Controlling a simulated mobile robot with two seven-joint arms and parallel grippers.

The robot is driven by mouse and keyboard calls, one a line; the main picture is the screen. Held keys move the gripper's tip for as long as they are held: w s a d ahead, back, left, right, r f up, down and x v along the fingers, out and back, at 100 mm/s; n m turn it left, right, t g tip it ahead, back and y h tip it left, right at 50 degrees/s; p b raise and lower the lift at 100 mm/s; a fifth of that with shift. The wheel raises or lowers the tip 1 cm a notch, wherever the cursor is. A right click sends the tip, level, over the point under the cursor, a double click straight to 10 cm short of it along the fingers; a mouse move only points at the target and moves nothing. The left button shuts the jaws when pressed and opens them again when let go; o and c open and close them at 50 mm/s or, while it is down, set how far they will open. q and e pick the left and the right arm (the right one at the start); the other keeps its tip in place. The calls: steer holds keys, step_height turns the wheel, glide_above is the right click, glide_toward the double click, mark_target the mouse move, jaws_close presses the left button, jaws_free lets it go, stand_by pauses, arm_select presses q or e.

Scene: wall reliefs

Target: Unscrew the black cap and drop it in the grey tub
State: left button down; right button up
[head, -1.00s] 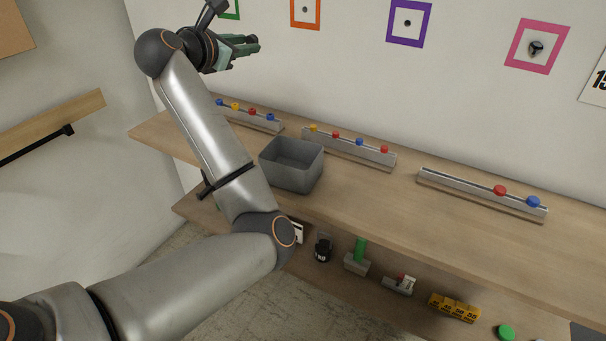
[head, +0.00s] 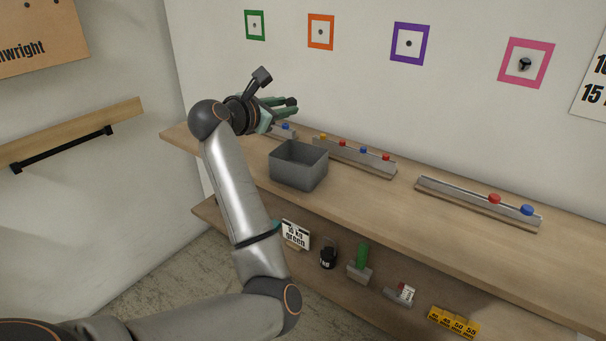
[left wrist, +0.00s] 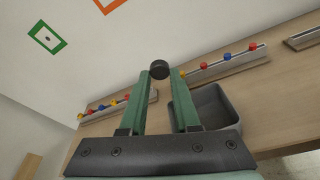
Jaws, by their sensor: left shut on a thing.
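The black cap (left wrist: 160,69) is between the fingertips of my left gripper (left wrist: 160,74), which is shut on it. In the head view my left gripper (head: 288,106) is in the air above the shelf's back left, up and a little left of the grey tub. The grey tub (head: 292,174) stands on the shelf top and its visible inside looks empty. In the left wrist view the tub (left wrist: 222,108) is below and right of the cap, apart from it. My right gripper is not in view.
Rails with coloured knobs (head: 355,158) (head: 478,203) lie along the back of the wooden shelf (head: 400,205). Green (head: 248,34), orange (head: 312,45), purple (head: 397,58) and pink (head: 507,77) frames hang on the wall. A lower shelf holds small items, including yellow blocks (head: 453,322).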

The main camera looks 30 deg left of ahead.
arm_select(q)
step_height(320, 180, down, 6)
steer(key=b, duration=0.7)
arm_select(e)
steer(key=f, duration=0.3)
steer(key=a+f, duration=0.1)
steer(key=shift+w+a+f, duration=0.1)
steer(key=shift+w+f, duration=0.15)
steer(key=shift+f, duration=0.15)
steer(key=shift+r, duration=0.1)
arm_select(q)
steer(key=c, duration=0.6)
jaws_free()
steer(key=shift+o, duration=0.2)
steer(key=p+v, duration=0.1)
steer(key=v, duration=1.1)
steer(key=shift+s+p, duration=0.25)
steer(key=shift+p, duration=0.15)
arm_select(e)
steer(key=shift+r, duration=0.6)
arm_select(q)
steer(key=shift+r, duration=0.1)
